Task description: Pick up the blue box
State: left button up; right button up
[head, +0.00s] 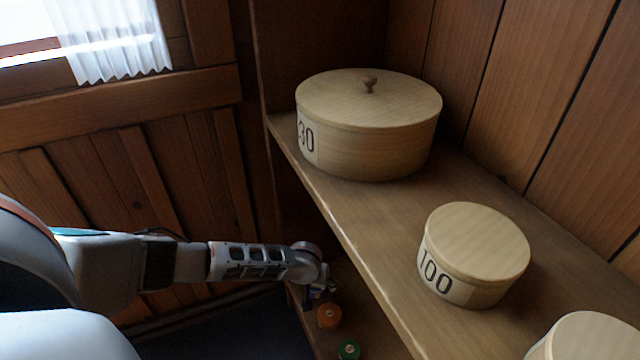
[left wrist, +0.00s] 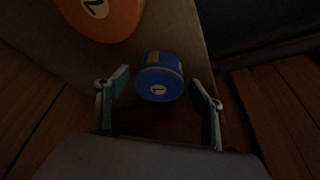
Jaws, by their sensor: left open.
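In the head view my left gripper (head: 320,290) reaches under the upper shelf, and the blue box is hidden there. My right gripper is not in view.
An orange box (head: 329,315) is close beside my left gripper and shows in the left wrist view (left wrist: 98,12). A green box (head: 349,349) stands nearer. The upper shelf (head: 345,225) overhangs, bearing large lidded wooden boxes (head: 375,150).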

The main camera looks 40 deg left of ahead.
pick_arm(q)
jog(key=shift+w, duration=0.2)
jog(key=c, duration=1.2)
jog(key=shift+r, duration=0.1)
